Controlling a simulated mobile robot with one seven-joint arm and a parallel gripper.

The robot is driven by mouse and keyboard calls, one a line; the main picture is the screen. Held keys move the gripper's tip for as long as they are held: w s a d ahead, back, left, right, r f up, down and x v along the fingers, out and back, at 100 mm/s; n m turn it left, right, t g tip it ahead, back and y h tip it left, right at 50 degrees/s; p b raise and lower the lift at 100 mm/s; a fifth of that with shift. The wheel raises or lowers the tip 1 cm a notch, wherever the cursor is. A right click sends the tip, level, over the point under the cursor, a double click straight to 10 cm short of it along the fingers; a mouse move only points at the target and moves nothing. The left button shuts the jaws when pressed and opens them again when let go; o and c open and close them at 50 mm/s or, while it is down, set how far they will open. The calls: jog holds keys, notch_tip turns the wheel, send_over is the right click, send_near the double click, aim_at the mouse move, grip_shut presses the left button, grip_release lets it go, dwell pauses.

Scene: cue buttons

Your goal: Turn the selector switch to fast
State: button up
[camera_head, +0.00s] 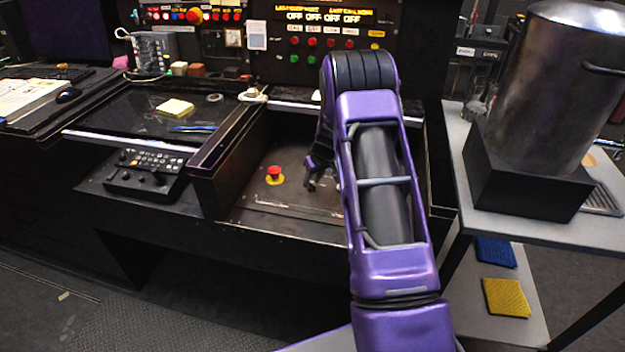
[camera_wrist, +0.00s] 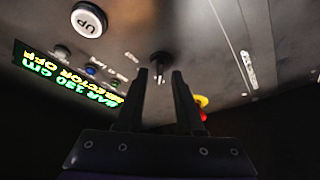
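The selector switch (camera_wrist: 159,62) is a small dark knob with a pale pointer on the panel, in the wrist view. My gripper (camera_wrist: 160,76) points at it with its two dark fingers apart. The knob shows in line with the gap between the fingertips; I cannot tell whether they reach around it or touch it. Small labels beside the knob are too blurred to read. A display (camera_wrist: 65,80), upside down, reads "BAR 130 cm" and "SELECTOR OFF". In the head view my gripper (camera_head: 312,184) is low over the dark desk panel, and I cannot make out the switch there.
A white UP button (camera_wrist: 88,18) and small blue and dark buttons lie near the switch. A red button on a yellow base (camera_head: 274,174) stands left of my gripper. A raised black divider (camera_head: 222,150) borders the panel. A metal pot (camera_head: 555,85) stands right.

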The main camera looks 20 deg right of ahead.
grip_shut()
jog(key=shift+m, duration=0.3)
jog(key=m, duration=0.1)
jog(key=m+h, duration=0.1)
jog(key=m, duration=0.1)
jog(key=shift+a+r+h+p, duration=0.1)
jog(key=shift+a+h+p, duration=0.05)
jog(key=shift+h+p, duration=0.2)
jog(key=m+h+p, duration=0.1)
jog(key=m, duration=0.3)
jog(key=shift+a+g, duration=0.1)
jog(key=shift+g, duration=0.2)
jog(key=m+h, duration=0.1)
jog(key=m, duration=0.1)
jog(key=m+g, duration=0.1)
jog(key=m, duration=0.1)
jog(key=shift+w+m+h, duration=0.1)
jog(key=shift+m+h, duration=0.2)
jog(key=shift+h, duration=0.05)
jog(key=m+g+b, duration=0.1)
jog(key=m, duration=0.1)
jog(key=m+g+b, duration=0.1)
jog(key=m, duration=0.2)
jog(key=shift+m+h, duration=0.3)
jog(key=shift+h, duration=0.1)
